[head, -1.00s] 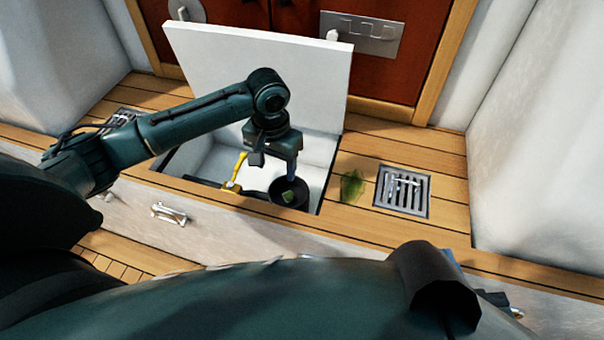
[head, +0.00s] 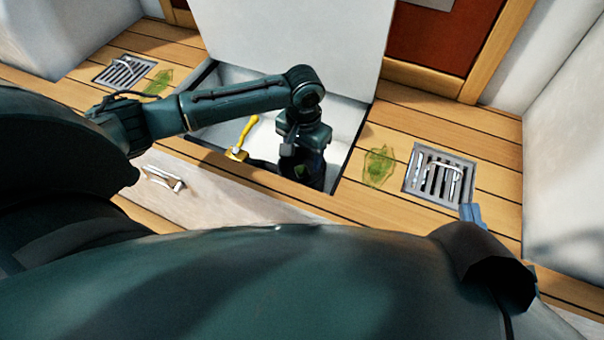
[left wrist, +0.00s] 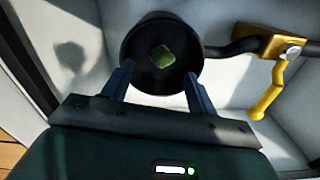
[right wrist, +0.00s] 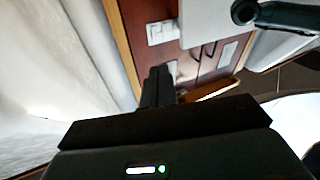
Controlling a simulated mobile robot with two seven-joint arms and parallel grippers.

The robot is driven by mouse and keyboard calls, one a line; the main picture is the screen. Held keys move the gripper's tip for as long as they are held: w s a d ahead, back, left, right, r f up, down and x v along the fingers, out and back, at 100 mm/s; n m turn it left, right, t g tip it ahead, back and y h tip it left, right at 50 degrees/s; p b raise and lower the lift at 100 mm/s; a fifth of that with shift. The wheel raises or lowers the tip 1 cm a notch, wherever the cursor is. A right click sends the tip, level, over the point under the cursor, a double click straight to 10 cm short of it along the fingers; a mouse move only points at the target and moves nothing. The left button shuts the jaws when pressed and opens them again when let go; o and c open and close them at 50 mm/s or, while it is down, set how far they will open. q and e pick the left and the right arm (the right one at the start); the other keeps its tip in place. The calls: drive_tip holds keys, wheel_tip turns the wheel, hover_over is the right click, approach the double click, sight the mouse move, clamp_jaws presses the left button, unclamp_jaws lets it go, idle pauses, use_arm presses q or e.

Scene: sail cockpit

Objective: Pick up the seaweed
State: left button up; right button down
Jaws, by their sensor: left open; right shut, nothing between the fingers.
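A flat, translucent green seaweed piece (head: 379,166) lies on the wooden deck beside the right drain. A similar one (head: 157,82) lies by the left drain. A small green piece (left wrist: 162,56) sits inside a round black cup (left wrist: 136,45) in the open locker. My left gripper (left wrist: 160,78) is open, its blue fingers on either side of the cup's near part; contact cannot be told. In the head view it points down into the locker, its fingertips hidden. My right gripper (right wrist: 157,82) is shut and empty; its blue tip (head: 472,214) shows near the right drain.
The locker's white lid (head: 290,35) stands raised behind the opening. A yellow handle (left wrist: 265,95) on a dark pipe is beside the cup. Metal drains lie at left (head: 124,70) and right (head: 438,177). White walls rise at both sides.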

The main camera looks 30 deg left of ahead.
use_arm(q)
wheel_tip(320, 180, down, 4)
drive_tip(key=b, duration=0.3)
drive_tip(key=shift+a+f, duration=0.15)
drive_tip(key=shift+f, duration=0.45)
drive_tip(key=c, duration=1.1)
use_arm(e)
drive_tip(key=shift+a+f+m+y, duration=0.15)
drive_tip(key=shift+a+m+y, duration=0.2)
drive_tip(key=shift+m+y, duration=0.05)
